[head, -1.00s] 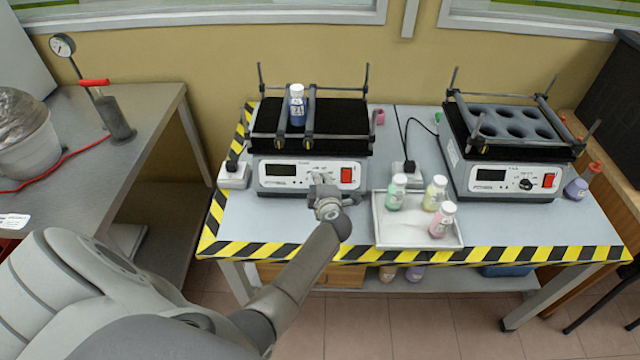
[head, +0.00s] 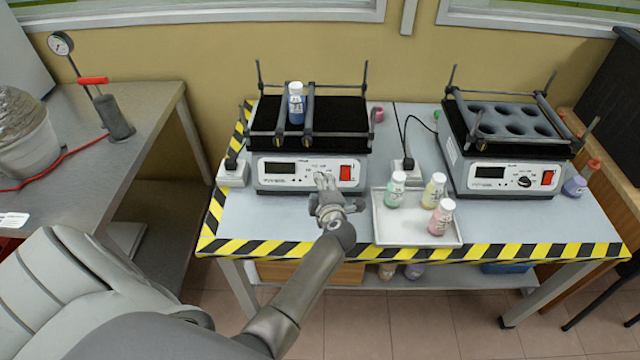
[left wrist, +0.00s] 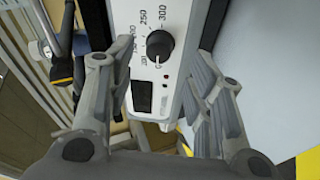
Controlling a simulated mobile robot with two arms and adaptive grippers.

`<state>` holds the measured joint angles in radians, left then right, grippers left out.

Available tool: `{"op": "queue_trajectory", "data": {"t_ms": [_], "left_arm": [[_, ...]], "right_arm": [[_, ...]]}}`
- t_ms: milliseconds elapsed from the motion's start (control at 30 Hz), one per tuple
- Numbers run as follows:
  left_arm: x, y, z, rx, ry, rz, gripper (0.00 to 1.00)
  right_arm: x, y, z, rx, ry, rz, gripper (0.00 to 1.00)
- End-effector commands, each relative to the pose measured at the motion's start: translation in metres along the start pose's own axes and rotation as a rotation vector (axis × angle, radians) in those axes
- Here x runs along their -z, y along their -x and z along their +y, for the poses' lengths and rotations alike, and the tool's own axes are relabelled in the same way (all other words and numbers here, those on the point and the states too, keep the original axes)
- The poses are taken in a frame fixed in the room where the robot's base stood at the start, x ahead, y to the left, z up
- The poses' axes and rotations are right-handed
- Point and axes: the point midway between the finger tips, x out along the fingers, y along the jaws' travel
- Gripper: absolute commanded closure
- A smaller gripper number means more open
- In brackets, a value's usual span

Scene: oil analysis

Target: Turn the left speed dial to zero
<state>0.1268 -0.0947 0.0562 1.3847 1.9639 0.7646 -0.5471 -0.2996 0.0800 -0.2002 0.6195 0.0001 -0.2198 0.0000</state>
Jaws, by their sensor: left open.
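The left shaker (head: 312,172) has a white front panel with a dark display and a red switch. Its black speed dial (left wrist: 160,45) shows in the left wrist view, with printed numbers such as 250 and 300 around it. In the head view the dial is largely hidden behind my left gripper (head: 325,182). That gripper is open in front of the panel. In the wrist view its fingers (left wrist: 163,58) stand on either side of the dial, with gaps between; contact cannot be seen. My right gripper is not in view.
A white tray (head: 392,232) with green, yellow and pink bottles stands close right of my left gripper. A second shaker (head: 512,180) stands farther right. A blue-labelled bottle (head: 296,104) sits on the left shaker. Striped tape (head: 290,248) marks the table's front edge.

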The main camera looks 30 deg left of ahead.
Motion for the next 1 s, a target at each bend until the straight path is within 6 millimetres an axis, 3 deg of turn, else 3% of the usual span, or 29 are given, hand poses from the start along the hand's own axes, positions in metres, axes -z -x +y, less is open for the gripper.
{"op": "queue_trajectory", "data": {"t_ms": [100,300,867,1000], "left_arm": [[0.0,0.016,-0.001,0.0,0.001,-0.001,0.52],[0.0,0.03,0.0,0.0,0.0,0.0,0.52],[0.0,0.031,0.0,-0.001,0.0,0.0,0.52],[0.0,0.034,0.014,-0.065,-0.018,-0.024,0.52]], "right_arm": [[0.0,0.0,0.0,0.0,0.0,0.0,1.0],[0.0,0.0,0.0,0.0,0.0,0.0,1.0],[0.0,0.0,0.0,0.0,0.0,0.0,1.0],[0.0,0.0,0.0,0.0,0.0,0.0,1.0]]}}
